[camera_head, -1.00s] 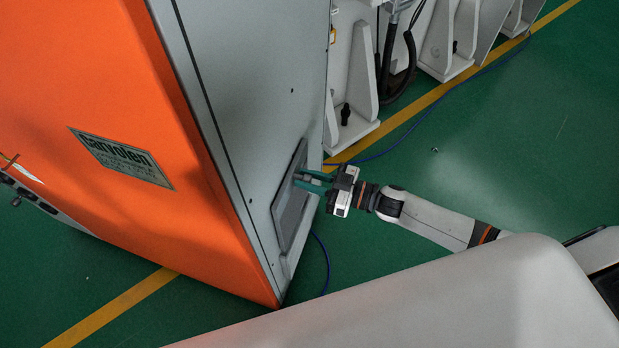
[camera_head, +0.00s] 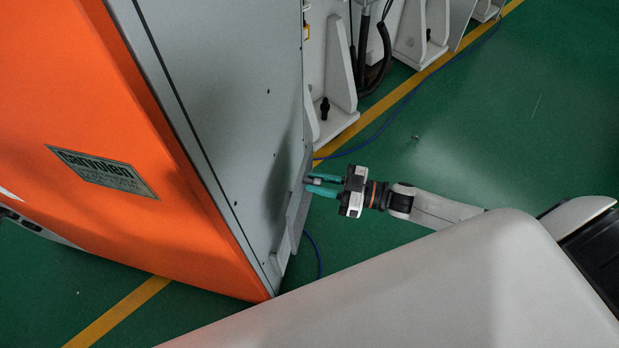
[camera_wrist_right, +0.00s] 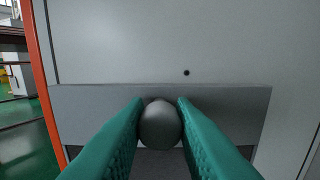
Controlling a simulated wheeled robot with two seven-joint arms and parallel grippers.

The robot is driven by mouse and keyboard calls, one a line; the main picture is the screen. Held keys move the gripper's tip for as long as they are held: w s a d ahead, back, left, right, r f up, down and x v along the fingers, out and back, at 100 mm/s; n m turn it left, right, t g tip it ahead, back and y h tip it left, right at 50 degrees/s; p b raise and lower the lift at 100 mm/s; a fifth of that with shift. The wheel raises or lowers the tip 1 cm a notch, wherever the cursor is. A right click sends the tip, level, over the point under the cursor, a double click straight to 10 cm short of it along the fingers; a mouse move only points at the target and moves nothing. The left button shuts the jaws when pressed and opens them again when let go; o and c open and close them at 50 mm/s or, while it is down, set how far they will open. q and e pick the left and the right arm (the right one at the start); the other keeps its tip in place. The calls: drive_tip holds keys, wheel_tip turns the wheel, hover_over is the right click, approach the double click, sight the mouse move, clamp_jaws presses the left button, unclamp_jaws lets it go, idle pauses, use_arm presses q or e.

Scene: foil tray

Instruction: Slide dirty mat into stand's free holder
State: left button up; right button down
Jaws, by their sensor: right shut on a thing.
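My right gripper (camera_head: 309,183) is at the side of a tall cabinet, its teal fingers pointing left. In the right wrist view the two fingers (camera_wrist_right: 160,118) are shut on a round dark grey knob (camera_wrist_right: 160,126), one finger on each side. The knob is in front of a flat grey panel (camera_wrist_right: 90,105) on the cabinet's side. In the head view the panel (camera_head: 298,205) shows as a narrow, slanted light grey piece. A darker area shows below the panel between the fingers. I see no mat or stand with holders. My left gripper is not in view.
The cabinet has an orange face (camera_head: 120,110) and a grey side (camera_head: 225,80). Pale machine supports (camera_head: 335,85) stand behind it. A blue cable (camera_head: 385,130) lies on the green floor. Open floor (camera_head: 480,130) lies to the right of the supports.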

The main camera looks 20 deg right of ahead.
drive_tip(key=v, duration=0.3)
drive_tip(key=shift+s+d+p, duration=0.2)
drive_tip(key=shift+d+p, duration=0.1)
drive_tip(key=shift+a, duration=0.1)
